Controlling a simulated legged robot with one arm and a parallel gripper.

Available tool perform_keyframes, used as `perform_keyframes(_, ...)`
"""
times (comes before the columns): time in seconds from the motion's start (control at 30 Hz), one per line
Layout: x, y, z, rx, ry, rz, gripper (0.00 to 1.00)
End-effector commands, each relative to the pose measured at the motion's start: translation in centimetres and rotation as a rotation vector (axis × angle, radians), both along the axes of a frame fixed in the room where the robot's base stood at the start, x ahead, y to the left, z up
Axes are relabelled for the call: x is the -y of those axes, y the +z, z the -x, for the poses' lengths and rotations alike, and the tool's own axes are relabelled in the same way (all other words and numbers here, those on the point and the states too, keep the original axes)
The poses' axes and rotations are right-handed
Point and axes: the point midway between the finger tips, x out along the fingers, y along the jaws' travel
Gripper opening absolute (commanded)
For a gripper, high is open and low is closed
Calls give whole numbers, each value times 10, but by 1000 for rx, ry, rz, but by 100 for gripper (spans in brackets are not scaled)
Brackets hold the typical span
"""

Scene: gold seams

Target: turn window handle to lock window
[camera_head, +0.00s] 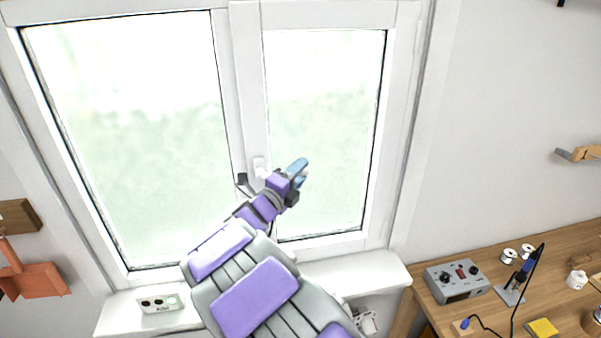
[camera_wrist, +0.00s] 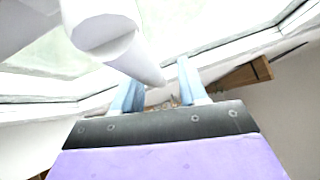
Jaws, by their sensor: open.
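The white window handle (camera_head: 259,166) is on the middle frame between the two panes of the white window (camera_head: 247,110). Its lower part is hidden behind my arm in the head view. In the wrist view the white handle (camera_wrist: 105,35) is large and close, and its narrower end reaches toward the space between my fingers. My gripper (camera_head: 298,170) is right beside the handle, to its right, with blue fingers. In the wrist view my gripper (camera_wrist: 156,72) has its two fingers apart. I cannot tell whether a finger touches the handle.
The white sill (camera_head: 360,275) runs below the window, with a small white box (camera_head: 160,303) on its left. A wooden desk (camera_head: 415,300) at right holds a grey control box (camera_head: 456,281) and soldering gear.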

Motion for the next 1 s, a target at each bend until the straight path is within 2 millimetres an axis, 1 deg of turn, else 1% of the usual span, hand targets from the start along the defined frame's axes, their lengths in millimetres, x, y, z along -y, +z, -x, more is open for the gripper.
perform_keyframes(0.03, -3, -1, -2, -1, 2, 2, 43)
perform_keyframes(0.13, -3, -1, -3, -2, 2, 5, 43)
perform_keyframes(0.37, 11, 2, -3, 0, 2, -7, 42)
perform_keyframes(0.43, 16, 3, -3, -1, 2, -11, 35)
perform_keyframes(0.53, 18, 3, -3, -1, 1, -12, 26)
perform_keyframes(0.8, 4, 0, -4, -1, 0, -2, 0)
perform_keyframes(1.0, -3, -1, -3, -2, 7, 3, 0)
